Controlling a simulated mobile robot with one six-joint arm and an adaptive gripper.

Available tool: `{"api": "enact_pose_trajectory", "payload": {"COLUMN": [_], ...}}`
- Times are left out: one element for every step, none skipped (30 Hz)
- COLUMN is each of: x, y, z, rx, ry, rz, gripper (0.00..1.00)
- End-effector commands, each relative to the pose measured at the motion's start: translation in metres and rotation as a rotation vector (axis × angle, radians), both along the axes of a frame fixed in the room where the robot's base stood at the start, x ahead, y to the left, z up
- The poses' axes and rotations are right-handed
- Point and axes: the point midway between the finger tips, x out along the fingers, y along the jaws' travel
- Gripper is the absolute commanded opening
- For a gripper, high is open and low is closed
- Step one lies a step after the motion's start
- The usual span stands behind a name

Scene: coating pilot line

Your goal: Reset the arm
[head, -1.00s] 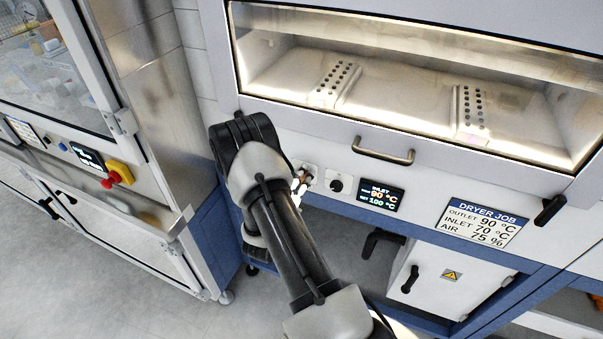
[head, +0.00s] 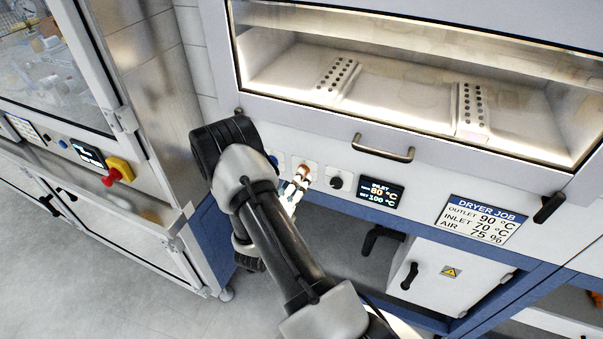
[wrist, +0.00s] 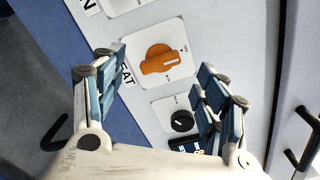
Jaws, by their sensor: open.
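My gripper (head: 292,192) is in front of the dryer's control panel, partly hidden behind my own arm in the head view. In the wrist view my gripper (wrist: 163,75) is open, with its two blue-padded fingers spread apart and nothing between them. An orange rotary knob (wrist: 160,60) on a white plate shows beyond and between the fingertips, apart from them. The knob also shows in the head view (head: 304,171), just above the gripper. A small black knob (wrist: 181,121) is near the right finger.
The dryer's panel holds a display (head: 379,193) and a job card (head: 482,219). A door handle (head: 383,149) sticks out above the panel. A neighbouring cabinet with a red emergency button (head: 108,181) stands left. Open floor (head: 110,300) lies at lower left.

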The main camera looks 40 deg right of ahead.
Motion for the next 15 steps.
{"api": "enact_pose_trajectory", "payload": {"x": [-0.001,-0.003,-0.004,-0.005,-0.006,-0.008,-0.008,-0.008,-0.009,-0.009,-0.009,-0.009,-0.009,-0.009,-0.009], "y": [0.007,0.010,0.013,0.015,0.017,0.019,0.020,0.020,0.020,0.020,0.020,0.020,0.020,0.020,0.020], "z": [0.000,0.000,0.000,0.000,0.000,0.000,0.000,0.000,0.000,0.000,0.000,0.000,0.000,0.000,0.000], "rx": [0.000,0.000,0.000,0.000,0.000,0.000,-0.001,-0.001,-0.001,-0.001,-0.001,0.000,0.000,0.000,0.000], "ry": [0.002,0.001,0.000,0.001,0.001,0.001,0.001,0.001,0.000,0.000,0.000,0.000,0.000,0.000,0.000], "rz": [0.004,0.003,0.004,0.004,0.003,0.001,0.001,0.001,0.001,0.001,0.001,0.000,0.000,0.000,0.000], "gripper": [0.67,0.67,0.67,0.67,0.67,0.67,0.67,0.67,0.67,0.67,0.67,0.67,0.67,0.67,0.67]}}
